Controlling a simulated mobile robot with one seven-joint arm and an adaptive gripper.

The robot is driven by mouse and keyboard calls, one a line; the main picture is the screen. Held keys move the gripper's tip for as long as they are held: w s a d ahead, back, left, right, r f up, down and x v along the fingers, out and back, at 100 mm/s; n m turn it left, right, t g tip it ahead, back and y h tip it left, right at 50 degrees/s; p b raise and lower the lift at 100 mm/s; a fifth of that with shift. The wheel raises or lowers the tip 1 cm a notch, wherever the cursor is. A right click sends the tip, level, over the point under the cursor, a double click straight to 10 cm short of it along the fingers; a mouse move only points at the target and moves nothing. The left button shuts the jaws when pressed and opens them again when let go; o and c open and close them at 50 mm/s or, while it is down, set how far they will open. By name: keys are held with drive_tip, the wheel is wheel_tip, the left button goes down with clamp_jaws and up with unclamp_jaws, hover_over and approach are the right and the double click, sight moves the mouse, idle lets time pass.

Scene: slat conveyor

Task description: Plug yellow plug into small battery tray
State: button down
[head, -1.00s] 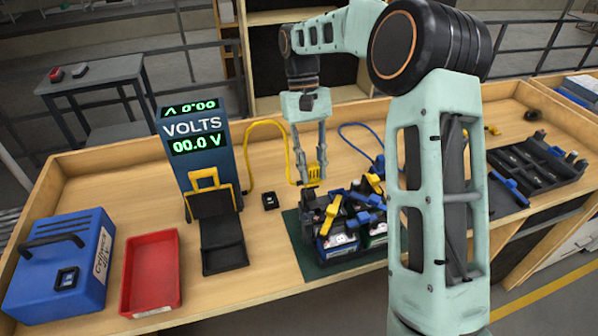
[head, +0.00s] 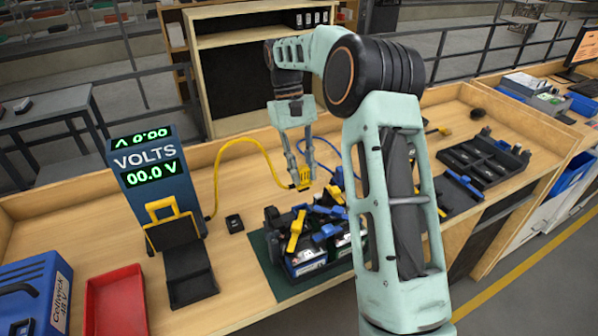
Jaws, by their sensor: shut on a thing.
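The yellow plug (head: 304,179) is between the fingertips of my gripper (head: 302,178), which is shut on it above the bench. A yellow cable (head: 233,145) runs from the plug back to the volt meter (head: 158,180), which reads 00.0 V. Just below and in front of the plug is a battery tray (head: 303,262) with several batteries, blue connectors and yellow levers, on a green mat (head: 268,270). A larger black tray (head: 484,158) lies at the far right of the bench. The plug appears apart from the nearer tray; the exact gap is hard to tell.
A black stand with a yellow handle (head: 178,262) stands before the meter. A small black block (head: 234,223), a red bin (head: 115,297) and a blue case (head: 32,290) are on the left. A blue cable (head: 322,147) runs behind my gripper. My arm hides part of the right bench.

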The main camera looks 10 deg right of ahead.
drive_tip(key=shift+f, duration=0.15)
idle(0.3)
drive_tip(key=shift+f+b, duration=1.4)
drive_tip(key=shift+f, duration=1.9)
drive_tip(key=shift+f+b, duration=0.55)
drive_tip(key=shift+f, duration=0.6)
drive_tip(key=c, duration=1.6)
unclamp_jaws()
drive_tip(key=shift+r, duration=0.1)
drive_tip(key=v, duration=1.2)
drive_tip(key=shift+a, duration=0.1)
